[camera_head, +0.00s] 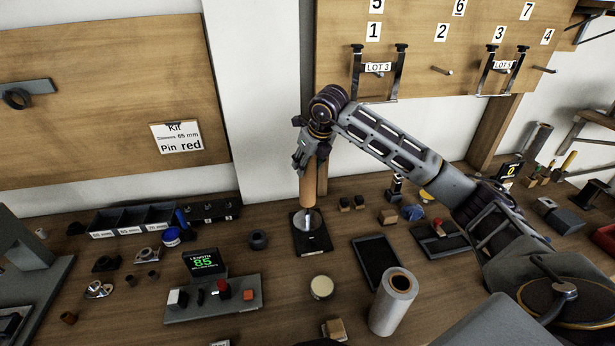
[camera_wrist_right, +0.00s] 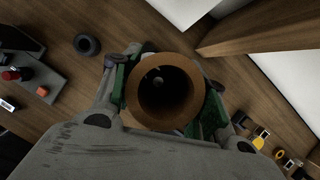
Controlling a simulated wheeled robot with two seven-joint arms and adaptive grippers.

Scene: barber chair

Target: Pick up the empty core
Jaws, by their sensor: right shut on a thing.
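The empty core, a brown hollow tube (camera_head: 308,184), stands upright above a small black stand with a round metal plate (camera_head: 310,232). My right gripper (camera_head: 309,158) is shut on the upper part of the core. In the right wrist view I look down into the core's open end (camera_wrist_right: 164,92), held between the two green-padded fingers. The core's lower end is at or just above the metal plate; I cannot tell whether it touches. My left gripper does not show.
A grey-white roll with a brown core (camera_head: 393,302) stands at the front right beside a dark flat tablet (camera_head: 377,262). A device with a green "85" display (camera_head: 205,262) sits at the left. Blue-black bins (camera_head: 133,219) stand behind it. A pegboard (camera_head: 450,45) hangs above.

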